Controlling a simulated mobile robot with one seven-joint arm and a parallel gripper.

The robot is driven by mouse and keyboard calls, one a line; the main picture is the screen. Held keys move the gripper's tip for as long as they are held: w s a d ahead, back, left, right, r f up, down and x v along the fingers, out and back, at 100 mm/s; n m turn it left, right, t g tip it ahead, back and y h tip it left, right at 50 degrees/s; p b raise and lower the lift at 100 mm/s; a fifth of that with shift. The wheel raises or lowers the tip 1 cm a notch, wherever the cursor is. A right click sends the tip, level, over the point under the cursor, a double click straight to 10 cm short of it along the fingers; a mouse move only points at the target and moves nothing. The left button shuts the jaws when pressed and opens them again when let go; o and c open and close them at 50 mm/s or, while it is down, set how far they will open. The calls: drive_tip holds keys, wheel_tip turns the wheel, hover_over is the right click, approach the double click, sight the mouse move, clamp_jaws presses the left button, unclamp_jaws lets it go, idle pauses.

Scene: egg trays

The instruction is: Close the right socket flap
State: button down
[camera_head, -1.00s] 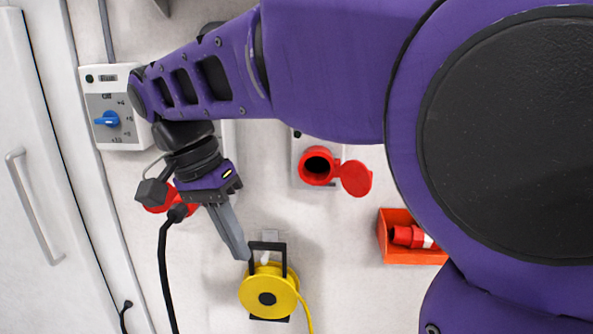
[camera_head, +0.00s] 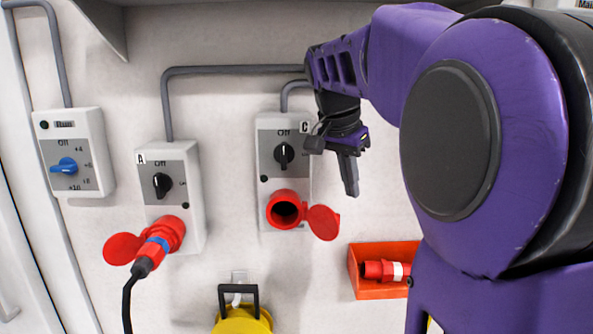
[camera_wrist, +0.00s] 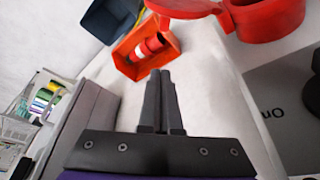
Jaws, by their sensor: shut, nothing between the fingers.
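The right socket (camera_head: 287,211) is a red round socket on the lower part of the white and grey switch box marked C (camera_head: 270,170). Its red round flap (camera_head: 323,222) hangs open at the right of the socket, and the dark opening shows. My gripper (camera_head: 352,192) is shut and empty, pointing down just above and right of the flap. In the wrist view the shut fingers (camera_wrist: 160,76) point toward the wall. There the flap (camera_wrist: 186,8) and socket (camera_wrist: 266,18) show at the top, cut by the frame, apart from the fingers.
The left switch box A (camera_head: 190,190) has a red plug with a black cable in its socket (camera_head: 163,236). An orange bin (camera_head: 380,291) with a red plug (camera_head: 383,271) is below right. A yellow reel (camera_head: 243,322) hangs below. A box with a blue knob (camera_head: 65,167) is far left.

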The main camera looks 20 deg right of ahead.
sight(328, 220)
drive_tip(key=shift+s+a+f, duration=0.2)
drive_tip(key=shift+a+f, duration=0.2)
drive_tip(key=shift+f, duration=0.2)
drive_tip(key=shift+s+a+f, duration=0.25)
drive_tip(key=shift+a+f, duration=0.2)
drive_tip(key=shift+f, duration=0.2)
drive_tip(key=shift+s+a+f, duration=0.2)
drive_tip(key=shift+a+f, duration=0.2)
drive_tip(key=shift+f, duration=0.2)
